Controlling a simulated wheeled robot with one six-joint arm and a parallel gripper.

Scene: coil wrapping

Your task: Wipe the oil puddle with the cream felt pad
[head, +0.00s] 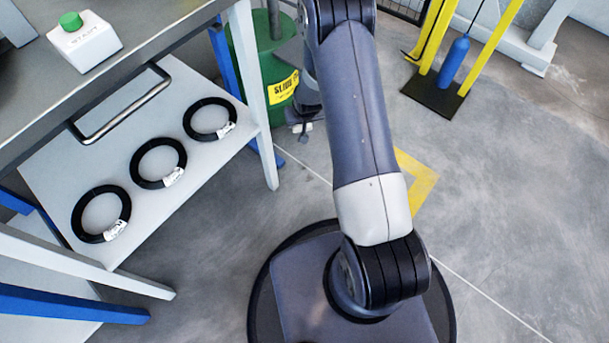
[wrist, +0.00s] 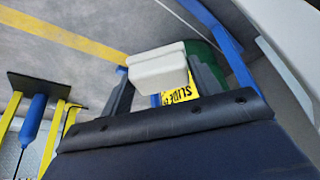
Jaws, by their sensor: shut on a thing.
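The cream felt pad (wrist: 158,70) is a pale block in the wrist view, held between the two dark fingers of my gripper (wrist: 163,78). The fingers press on its two sides, and it is clear of the floor or any surface that I can make out. I see no oil puddle in either view.
A green drum (head: 262,52) with a yellow label stands beside the table. Three black coils (head: 101,213) lie on the grey shelf (head: 60,178) at left. A yellow stand with a blue cylinder (head: 453,62) is at upper right. Floor at right is clear.

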